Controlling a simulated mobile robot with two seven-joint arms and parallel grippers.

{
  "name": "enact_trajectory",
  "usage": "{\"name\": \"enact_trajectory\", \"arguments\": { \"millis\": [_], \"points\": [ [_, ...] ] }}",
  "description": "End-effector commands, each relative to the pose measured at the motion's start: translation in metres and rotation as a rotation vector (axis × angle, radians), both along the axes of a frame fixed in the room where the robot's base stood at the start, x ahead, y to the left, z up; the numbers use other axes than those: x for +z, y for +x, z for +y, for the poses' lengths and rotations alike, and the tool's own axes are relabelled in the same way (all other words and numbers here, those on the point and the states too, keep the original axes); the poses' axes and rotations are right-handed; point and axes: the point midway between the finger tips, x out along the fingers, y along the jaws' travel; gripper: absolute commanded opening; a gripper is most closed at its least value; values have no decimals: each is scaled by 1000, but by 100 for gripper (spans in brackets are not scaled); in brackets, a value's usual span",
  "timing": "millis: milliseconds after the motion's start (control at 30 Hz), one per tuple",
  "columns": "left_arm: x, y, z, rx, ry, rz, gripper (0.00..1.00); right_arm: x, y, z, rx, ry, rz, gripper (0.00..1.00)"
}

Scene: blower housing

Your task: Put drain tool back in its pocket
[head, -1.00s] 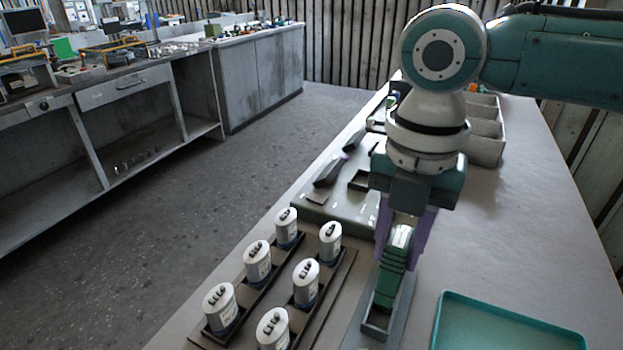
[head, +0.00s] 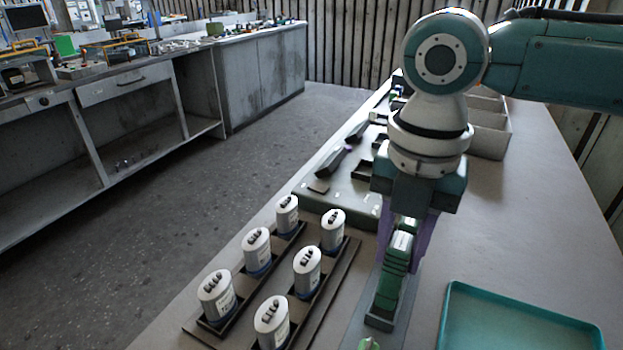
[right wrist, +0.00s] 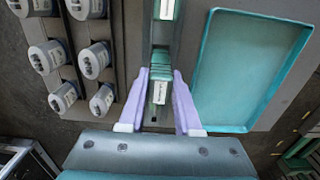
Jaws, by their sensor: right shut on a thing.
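The drain tool looks to be the green ribbed piece with a white label (head: 391,285) in the head view. It lies lengthwise over a narrow grey open-topped holder (head: 379,322), and I cannot tell if it rests on the bottom. My right gripper (head: 411,240) points down with its purple fingers shut on the green piece near its far end. In the right wrist view the piece (right wrist: 160,74) shows between the two purple fingers (right wrist: 158,100), its label towards me. The fingers hide part of its sides. My left gripper is not in view.
White oval containers (head: 216,296) stand in dark racks left of the holder. An empty teal tray (head: 450,318) lies to the right. A green case (head: 340,203) and grey bins (head: 489,137) are farther back. Another green piece (head: 368,344) shows at the near edge.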

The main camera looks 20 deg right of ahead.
Motion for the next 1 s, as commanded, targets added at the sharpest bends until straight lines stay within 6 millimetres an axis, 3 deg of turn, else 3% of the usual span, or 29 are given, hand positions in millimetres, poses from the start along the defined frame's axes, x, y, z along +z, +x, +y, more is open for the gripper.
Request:
{"name": "enact_trajectory", "arguments": {
  "millis": [1000],
  "points": [
    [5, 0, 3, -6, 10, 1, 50, -6, 0, 0, 1, 0, 1, 0]
  ]
}}
